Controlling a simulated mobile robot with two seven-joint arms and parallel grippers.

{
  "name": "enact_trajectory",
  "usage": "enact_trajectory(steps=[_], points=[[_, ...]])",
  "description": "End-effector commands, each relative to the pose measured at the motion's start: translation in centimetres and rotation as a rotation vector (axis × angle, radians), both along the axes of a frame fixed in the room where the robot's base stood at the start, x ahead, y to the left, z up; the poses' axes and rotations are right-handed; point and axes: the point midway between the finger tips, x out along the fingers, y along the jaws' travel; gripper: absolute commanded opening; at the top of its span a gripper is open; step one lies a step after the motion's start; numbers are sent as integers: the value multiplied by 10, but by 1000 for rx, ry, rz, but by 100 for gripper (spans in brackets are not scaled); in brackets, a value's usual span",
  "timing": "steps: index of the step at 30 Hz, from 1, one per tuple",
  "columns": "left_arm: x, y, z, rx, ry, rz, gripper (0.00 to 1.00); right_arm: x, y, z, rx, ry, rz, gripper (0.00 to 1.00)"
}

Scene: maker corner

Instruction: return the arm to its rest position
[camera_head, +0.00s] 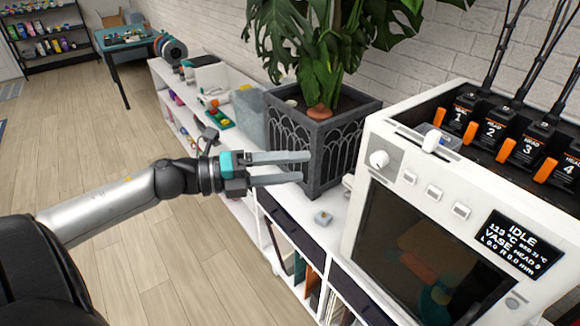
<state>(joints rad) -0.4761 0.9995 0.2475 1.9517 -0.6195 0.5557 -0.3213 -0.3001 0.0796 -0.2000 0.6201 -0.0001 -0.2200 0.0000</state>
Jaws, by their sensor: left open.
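My left arm comes in from the left and reaches over the floor toward a low white shelf. My left gripper (308,166) is open, its two grey fingers apart with nothing seen between them. The fingertips appear in front of a dark square planter (335,150); I cannot tell whether they touch it. A small grey piece (323,218) lies on the shelf top just below and to the right of the fingers. My right gripper is not in view.
A white 3D printer (375,215) with a dark screen stands at the right. A leafy plant (320,50) rises from the planter. The white shelf (290,235) runs along the brick wall, carrying several small items farther back. Wooden floor (150,260) at the left is clear.

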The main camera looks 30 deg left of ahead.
Motion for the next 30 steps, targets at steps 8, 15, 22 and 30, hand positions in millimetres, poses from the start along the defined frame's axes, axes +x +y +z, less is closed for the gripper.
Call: enact_trajectory(steps=[8,15,22,30], points=[[0,0,0,0,0,0,70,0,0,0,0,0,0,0],[0,0,-1,-2,1,2,70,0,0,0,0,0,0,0],[14,45,-63,-144,116,200,70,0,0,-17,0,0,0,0],[-5,125,-250,-481,440,674,70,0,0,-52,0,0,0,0]])
